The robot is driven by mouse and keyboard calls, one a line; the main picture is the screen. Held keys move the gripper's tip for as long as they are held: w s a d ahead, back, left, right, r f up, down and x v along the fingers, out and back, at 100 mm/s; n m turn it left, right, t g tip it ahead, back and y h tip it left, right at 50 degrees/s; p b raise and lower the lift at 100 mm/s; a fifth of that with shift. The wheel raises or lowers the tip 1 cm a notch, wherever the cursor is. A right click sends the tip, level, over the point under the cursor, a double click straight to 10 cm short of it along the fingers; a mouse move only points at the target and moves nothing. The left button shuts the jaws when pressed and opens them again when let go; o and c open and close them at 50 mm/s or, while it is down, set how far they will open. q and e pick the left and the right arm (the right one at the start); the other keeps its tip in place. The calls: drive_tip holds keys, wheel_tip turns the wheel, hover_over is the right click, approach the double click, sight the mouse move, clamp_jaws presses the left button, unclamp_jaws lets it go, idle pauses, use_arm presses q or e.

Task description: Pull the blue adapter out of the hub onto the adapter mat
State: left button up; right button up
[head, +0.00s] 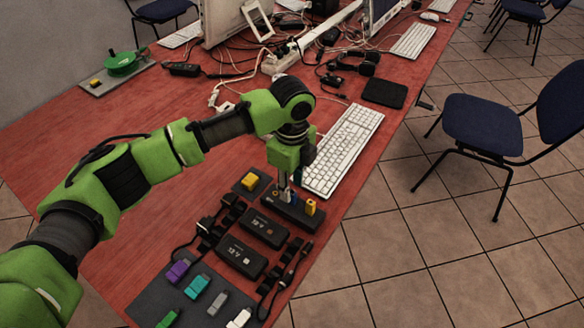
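The hub (297,214) is a long black block on the red table, below my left gripper. A yellow adapter (310,207) stands upright in its right part. My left gripper (285,188) points down over the hub's middle; its fingers are small and partly hidden, so I cannot tell if they are open or shut. A bit of blue (297,177) shows beside the fingers, perhaps the blue adapter; whether it is gripped is unclear. A dark mat (150,300) at the front holds purple, teal, grey, white and green adapters. My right gripper is not in view.
Two black boxes with displays (240,257) lie between hub and mat, with black cables beside them. A white keyboard (343,150) stands behind right. Tangled cables and monitors fill the back.

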sight(292, 192)
use_arm(q)
wheel_tip(292, 192, down, 3)
drive_tip(key=shift+r, duration=0.2)
drive_tip(key=shift+f, duration=0.7)
drive_tip(key=shift+c, duration=0.5)
clamp_jaws()
drive_tip(key=c, duration=0.6)
unclamp_jaws()
clamp_jaws()
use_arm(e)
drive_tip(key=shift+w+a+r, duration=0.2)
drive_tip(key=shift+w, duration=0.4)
